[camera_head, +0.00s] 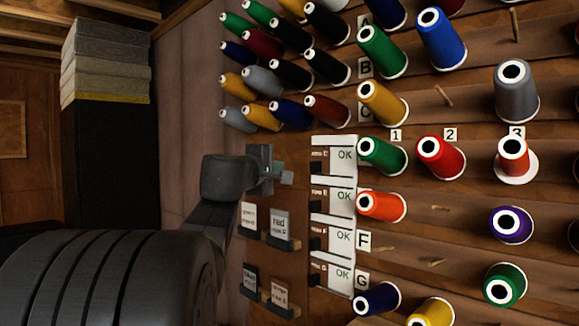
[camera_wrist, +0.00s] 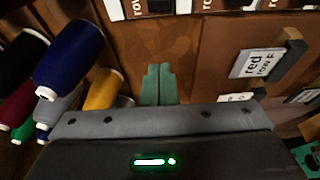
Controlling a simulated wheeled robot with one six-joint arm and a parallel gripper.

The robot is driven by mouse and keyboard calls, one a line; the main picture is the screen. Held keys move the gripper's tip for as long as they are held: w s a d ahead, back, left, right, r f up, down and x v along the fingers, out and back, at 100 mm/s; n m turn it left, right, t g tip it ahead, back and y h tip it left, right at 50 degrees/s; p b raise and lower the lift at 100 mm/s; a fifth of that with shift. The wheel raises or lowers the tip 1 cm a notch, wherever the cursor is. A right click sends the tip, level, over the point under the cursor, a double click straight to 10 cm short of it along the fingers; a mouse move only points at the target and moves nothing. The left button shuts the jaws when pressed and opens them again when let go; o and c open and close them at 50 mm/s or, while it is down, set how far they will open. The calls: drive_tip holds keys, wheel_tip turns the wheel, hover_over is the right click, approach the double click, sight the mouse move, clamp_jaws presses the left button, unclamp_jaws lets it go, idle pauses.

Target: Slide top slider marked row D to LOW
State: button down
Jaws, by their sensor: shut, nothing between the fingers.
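The top slider panel (camera_head: 341,150), beside thread row D, is a white plate with green "OK" lettering. Its small dark knob (camera_head: 316,168) sits at the panel's lower left. My gripper (camera_head: 286,177) is just left of this panel, apart from it in the picture. In the wrist view my green fingers (camera_wrist: 158,84) are together and hold nothing, with brown wood beyond them. White panel edges with dark slots (camera_wrist: 150,8) show at the top of that view. No "LOW" lettering can be read.
More "OK" panels (camera_head: 341,201) line up below. Small card holders, one reading "red row F" (camera_head: 280,224), are mounted below my gripper. Thread cones crowd the wall, including a green cone (camera_head: 381,154) right of the top panel and a blue cone (camera_wrist: 72,55) at wrist-view left.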

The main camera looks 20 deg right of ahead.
sight(325, 167)
drive_tip(key=p+x, duration=0.4)
drive_tip(key=x, duration=0.6)
drive_tip(key=s, duration=0.2)
drive_tip(key=s+d, duration=0.1)
drive_tip(key=s, duration=0.1)
drive_tip(key=shift+s, duration=0.15)
drive_tip(key=s+d, duration=0.1)
drive_tip(key=s, duration=0.1)
drive_tip(key=s+b, duration=0.1)
drive_tip(key=s, duration=0.1)
drive_tip(key=s+d+b, duration=0.1)
drive_tip(key=s, duration=0.1)
drive_tip(key=shift+s+d+f, duration=0.1)
drive_tip(key=shift+s+d, duration=0.3)
drive_tip(key=shift+w+a+b, duration=0.1)
drive_tip(key=shift+b, duration=0.2)
